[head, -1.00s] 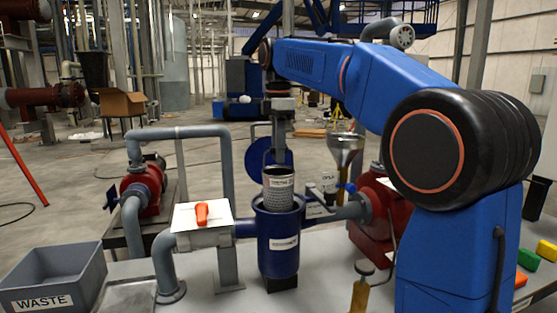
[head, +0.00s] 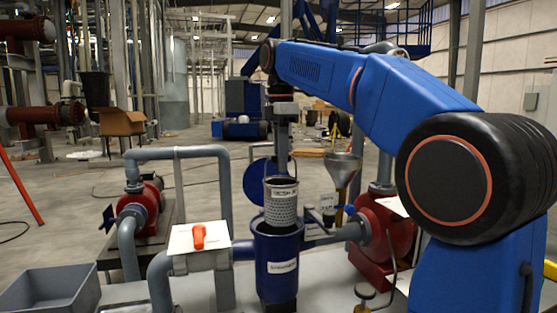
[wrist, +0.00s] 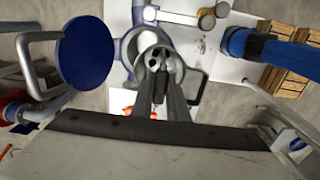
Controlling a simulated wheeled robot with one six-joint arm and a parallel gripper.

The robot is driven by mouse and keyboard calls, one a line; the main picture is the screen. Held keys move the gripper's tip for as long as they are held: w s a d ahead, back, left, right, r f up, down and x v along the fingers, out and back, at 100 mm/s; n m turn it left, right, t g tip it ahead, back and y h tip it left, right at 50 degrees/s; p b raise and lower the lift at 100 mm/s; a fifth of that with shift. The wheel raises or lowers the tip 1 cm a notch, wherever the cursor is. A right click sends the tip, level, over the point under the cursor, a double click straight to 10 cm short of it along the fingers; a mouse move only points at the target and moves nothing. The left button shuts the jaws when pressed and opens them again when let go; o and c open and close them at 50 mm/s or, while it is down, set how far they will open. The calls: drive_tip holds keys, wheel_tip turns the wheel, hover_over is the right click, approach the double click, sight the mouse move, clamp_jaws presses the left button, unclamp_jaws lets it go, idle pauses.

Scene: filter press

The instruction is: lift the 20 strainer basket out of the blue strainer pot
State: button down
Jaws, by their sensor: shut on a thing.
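The strainer basket (head: 281,207) is a grey perforated cylinder with a white label and a thin bail handle. It stands upright, with much of its body above the rim of the blue strainer pot (head: 277,268); its lower end is hidden in the pot. My gripper (head: 281,150) is above the basket and shut on its handle. The wrist view shows the fingers (wrist: 156,82) close together over the round basket top (wrist: 153,59), with the blue pot rim (wrist: 125,48) around it. The blue round lid (head: 266,180) stands open behind the basket.
A grey bin (head: 45,285) stands at the lower left. A white plate with an orange handle (head: 198,236) sits left of the pot. A funnel (head: 342,170) and a red pump (head: 385,235) are to the right. Grey pipes flank the pot.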

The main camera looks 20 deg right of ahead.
drive_tip(key=shift+s+r, duration=0.15)
drive_tip(key=shift+s, duration=1.15)
drive_tip(key=shift+s+r, duration=0.1)
drive_tip(key=shift+s, duration=1.15)
